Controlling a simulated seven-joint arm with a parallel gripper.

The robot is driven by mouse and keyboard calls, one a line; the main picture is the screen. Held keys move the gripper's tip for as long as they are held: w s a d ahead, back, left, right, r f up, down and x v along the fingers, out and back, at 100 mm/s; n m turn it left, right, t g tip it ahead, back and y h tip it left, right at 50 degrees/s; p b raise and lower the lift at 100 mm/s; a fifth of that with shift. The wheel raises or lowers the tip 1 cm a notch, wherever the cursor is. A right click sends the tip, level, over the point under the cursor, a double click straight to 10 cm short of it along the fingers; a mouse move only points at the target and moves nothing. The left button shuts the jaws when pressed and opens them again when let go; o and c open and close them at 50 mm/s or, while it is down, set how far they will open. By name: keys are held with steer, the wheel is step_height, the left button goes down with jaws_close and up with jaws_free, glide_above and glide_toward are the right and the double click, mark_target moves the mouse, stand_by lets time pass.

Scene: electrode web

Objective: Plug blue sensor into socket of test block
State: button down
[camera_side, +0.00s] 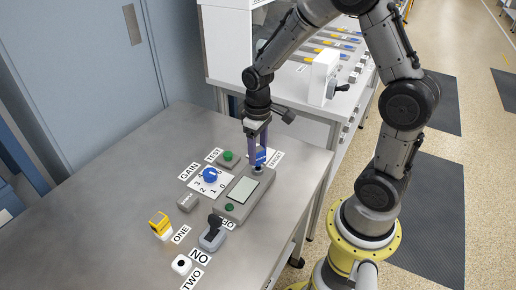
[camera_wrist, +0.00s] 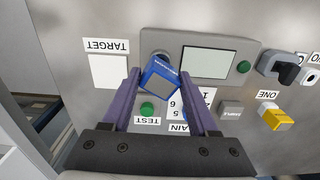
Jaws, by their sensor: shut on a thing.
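The blue sensor (camera_wrist: 160,80) is between the purple fingers of my gripper (camera_wrist: 161,74), which is shut on it. In the side view the sensor (camera_side: 261,156) and my gripper (camera_side: 258,160) are over the far end of the grey test block (camera_side: 263,184). The sensor looks tilted in the wrist view. The round socket (camera_wrist: 152,56) shows partly beside the sensor there, and the sensor covers the rest. I cannot tell whether the sensor touches the socket. The test block (camera_wrist: 236,47) has a pale screen and a green button.
A white TARGET square (camera_wrist: 108,71) lies beside the block. The table's left is clear.

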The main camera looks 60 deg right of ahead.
mark_target(258, 150)
steer(key=shift+f, duration=1.15)
steer(key=shift+c, duration=0.4)
jaws_free()
step_height(258, 150, up, 14)
steer(key=shift+f, duration=0.1)
stand_by(0.4)
